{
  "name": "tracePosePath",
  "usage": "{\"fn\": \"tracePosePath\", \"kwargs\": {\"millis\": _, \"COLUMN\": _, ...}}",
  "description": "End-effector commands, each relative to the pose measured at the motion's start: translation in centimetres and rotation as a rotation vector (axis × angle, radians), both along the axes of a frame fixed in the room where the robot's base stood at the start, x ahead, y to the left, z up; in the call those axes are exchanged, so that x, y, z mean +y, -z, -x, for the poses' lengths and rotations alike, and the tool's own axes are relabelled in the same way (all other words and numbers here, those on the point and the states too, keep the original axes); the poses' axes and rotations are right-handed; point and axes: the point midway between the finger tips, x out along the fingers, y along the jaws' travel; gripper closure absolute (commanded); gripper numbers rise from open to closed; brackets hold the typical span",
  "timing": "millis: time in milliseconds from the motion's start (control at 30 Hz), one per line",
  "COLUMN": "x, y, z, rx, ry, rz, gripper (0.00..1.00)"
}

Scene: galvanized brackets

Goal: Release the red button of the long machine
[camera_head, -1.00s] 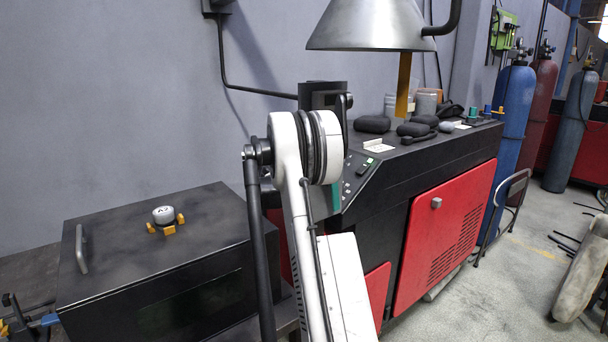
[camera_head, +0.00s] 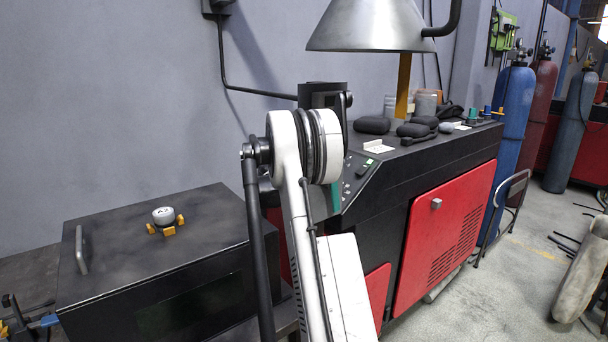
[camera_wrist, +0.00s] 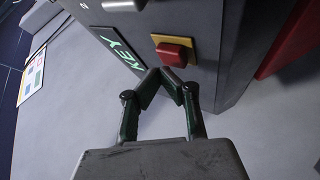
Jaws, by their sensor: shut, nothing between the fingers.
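The red button (camera_wrist: 172,54) shows in the wrist view, a square red block on a yellow plate (camera_wrist: 186,42) on the dark grey face of a machine (camera_wrist: 208,75). My gripper (camera_wrist: 167,76) is shut and empty, its fingertips meeting just below the button in the picture. Whether the tips touch the button, I cannot tell. In the head view, the long black and red machine (camera_head: 450,164) runs along the wall. My arm hides part of its near end, and the red button and my gripper do not show there.
Green lettering (camera_wrist: 122,52) is left of the button. A black box (camera_head: 110,230) carrying a small round unit (camera_head: 163,215) stands at the left in the head view. A metal hood (camera_head: 370,25) hangs above the machine. Blue (camera_head: 513,130) and red gas cylinders stand behind it. Floor at right is partly clear.

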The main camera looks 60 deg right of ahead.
Motion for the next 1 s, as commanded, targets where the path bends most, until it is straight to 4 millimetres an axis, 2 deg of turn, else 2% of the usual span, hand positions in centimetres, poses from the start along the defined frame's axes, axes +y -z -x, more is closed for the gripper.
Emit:
{"fn": "tracePosePath", "kwargs": {"millis": 333, "x": 0.4, "y": -0.5, "z": -0.1, "rx": 0.0, "ry": 0.0, "rz": 0.0, "gripper": 1.0}}
{"fn": "tracePosePath", "kwargs": {"millis": 1000, "x": 3.4, "y": -4.7, "z": -1.2, "rx": -0.001, "ry": 0.001, "rz": 0.0, "gripper": 1.0}}
